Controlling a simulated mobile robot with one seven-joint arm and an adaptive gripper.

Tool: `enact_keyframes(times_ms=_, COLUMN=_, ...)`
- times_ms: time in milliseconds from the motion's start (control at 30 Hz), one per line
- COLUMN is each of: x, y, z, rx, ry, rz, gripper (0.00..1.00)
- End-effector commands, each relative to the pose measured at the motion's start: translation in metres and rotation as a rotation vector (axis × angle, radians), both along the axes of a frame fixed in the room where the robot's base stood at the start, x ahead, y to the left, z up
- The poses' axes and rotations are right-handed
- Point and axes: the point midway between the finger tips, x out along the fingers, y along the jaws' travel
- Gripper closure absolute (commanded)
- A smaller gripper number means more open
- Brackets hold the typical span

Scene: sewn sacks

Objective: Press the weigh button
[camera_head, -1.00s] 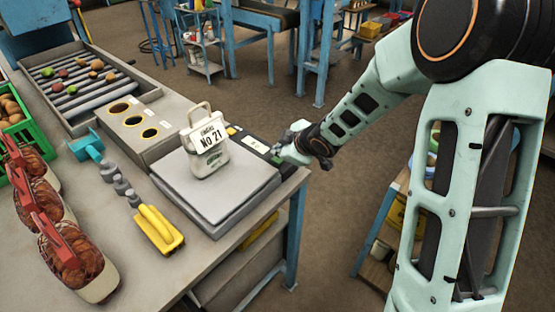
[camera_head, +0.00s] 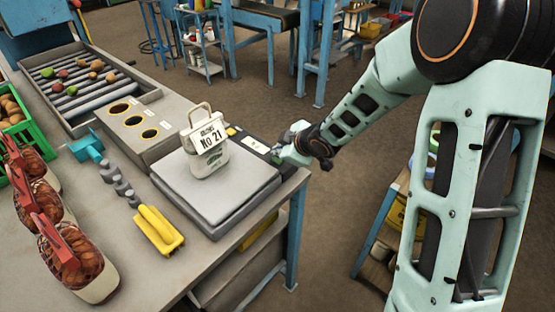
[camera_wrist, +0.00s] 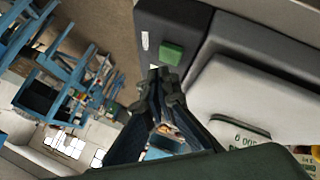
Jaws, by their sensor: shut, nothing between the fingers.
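The scale (camera_head: 225,200) has a grey platform and a dark control strip (camera_head: 250,141) along its far edge. A green button (camera_wrist: 172,53) sits on that strip in the wrist view, beside a small white label. In the head view my gripper (camera_head: 279,157) is at the strip's right end and covers that spot. In the wrist view my gripper (camera_wrist: 163,74) is shut and empty. Its fingertips are right at the button's near edge in the picture; I cannot tell whether they touch it. A white sack (camera_head: 208,164) tagged "No 21" stands upright on the platform, also in the wrist view (camera_wrist: 232,136).
A yellow-handled tool (camera_head: 160,228), grey weights (camera_head: 123,187) and filled red-topped net sacks (camera_head: 75,262) lie left of the scale. A box with three holes (camera_head: 140,125) stands behind it. The table's right edge is beside my gripper, with open floor beyond.

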Motion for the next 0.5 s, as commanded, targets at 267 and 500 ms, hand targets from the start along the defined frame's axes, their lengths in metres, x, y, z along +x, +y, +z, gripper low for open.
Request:
enact_keyframes(times_ms=267, x=-0.0001, y=0.0001, z=-0.0091, rx=0.000, ry=0.000, rz=0.000, gripper=1.00)
enact_keyframes(times_ms=500, x=0.0000, y=0.0001, z=-0.0082, rx=0.000, ry=0.000, rz=0.000, gripper=1.00)
